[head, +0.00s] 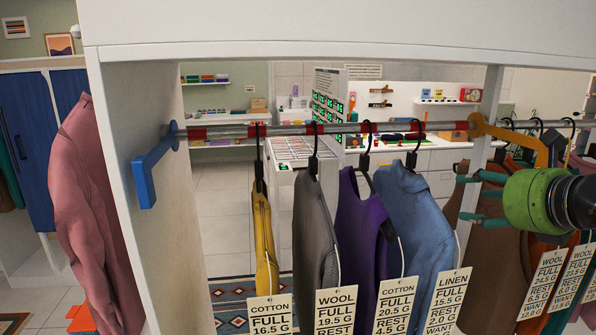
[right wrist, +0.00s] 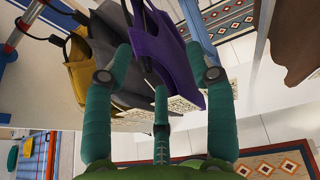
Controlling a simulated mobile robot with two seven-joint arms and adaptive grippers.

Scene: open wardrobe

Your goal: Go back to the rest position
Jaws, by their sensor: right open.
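My right gripper (head: 466,199) is at the right of the head view, its green fingers spread and pointing left. It is in front of a brown garment (head: 458,215) and to the right of a blue shirt (head: 415,215). In the right wrist view, the fingers (right wrist: 160,80) are apart with nothing gripped. A purple garment (right wrist: 165,50) shows beyond them; whether they touch it cannot be told. My left gripper is not in view.
A rail (head: 350,128) with red bands crosses the open wardrobe. A yellow garment (head: 265,235), a grey one (head: 312,230) and a purple one (head: 358,230) hang from it with paper tags. A pink garment (head: 90,215) hangs outside the left panel (head: 150,110).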

